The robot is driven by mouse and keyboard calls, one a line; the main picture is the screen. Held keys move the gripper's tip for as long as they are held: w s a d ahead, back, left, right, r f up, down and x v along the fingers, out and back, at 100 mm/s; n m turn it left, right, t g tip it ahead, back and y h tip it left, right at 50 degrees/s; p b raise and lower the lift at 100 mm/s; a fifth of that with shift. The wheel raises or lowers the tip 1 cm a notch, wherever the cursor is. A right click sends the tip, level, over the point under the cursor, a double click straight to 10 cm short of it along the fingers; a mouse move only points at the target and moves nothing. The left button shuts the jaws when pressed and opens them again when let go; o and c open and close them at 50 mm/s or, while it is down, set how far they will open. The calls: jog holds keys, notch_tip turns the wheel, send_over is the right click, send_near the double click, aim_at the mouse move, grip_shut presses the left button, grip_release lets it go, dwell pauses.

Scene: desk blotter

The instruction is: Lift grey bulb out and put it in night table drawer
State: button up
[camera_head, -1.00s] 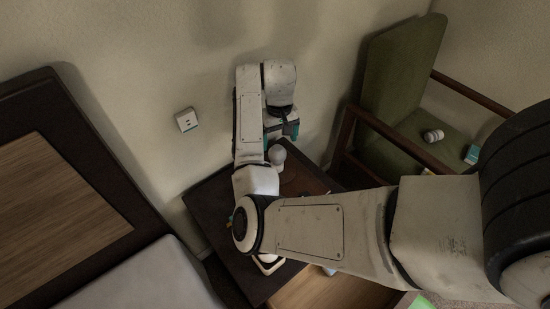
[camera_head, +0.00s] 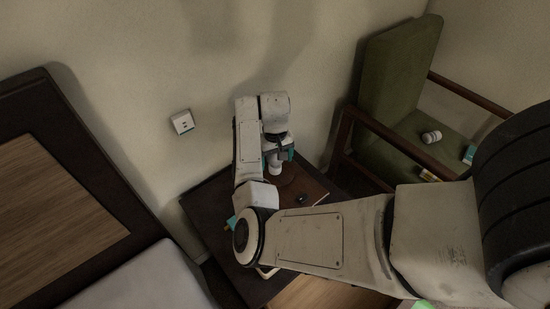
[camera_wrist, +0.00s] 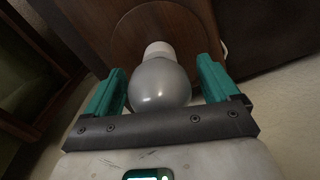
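The grey bulb (camera_wrist: 160,82) has a round grey globe and a white neck, and stands over a round brown base on the dark night table (camera_head: 205,205). In the wrist view its globe lies between the two teal fingers of my gripper (camera_wrist: 160,72). The fingers are open, with narrow gaps to the globe. In the head view my gripper (camera_head: 279,156) is low over the table and hides most of the bulb; a pale part (camera_head: 275,169) shows below it. A light-wood drawer interior (camera_head: 318,294) shows at the table's front, partly hidden by my arm.
A green armchair (camera_head: 393,75) with wooden arms stands right of the table, with a white bottle (camera_head: 432,137) and small boxes on its seat. A small dark item (camera_head: 302,198) lies on the tabletop. A bed (camera_head: 145,278) is at left; the wall is close behind.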

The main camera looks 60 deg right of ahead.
jog(key=c, duration=1)
jog(key=shift+r, duration=0.1)
jog(key=shift+r, duration=0.55)
notch_tip(320, 180, up, 2)
jog(key=shift+s+r, duration=0.1)
jog(key=shift+s+a+r+p, duration=0.95)
jog(key=shift+s+r, duration=0.65)
jog(key=shift+s, duration=0.5)
jog(key=shift+s+a+r+p, duration=0.95)
jog(key=shift+s+r, duration=0.6)
jog(key=shift+s, duration=0.6)
jog(key=shift+s+a+r+p, duration=0.95)
jog(key=shift+s+r, duration=0.65)
jog(key=shift+s, duration=0.5)
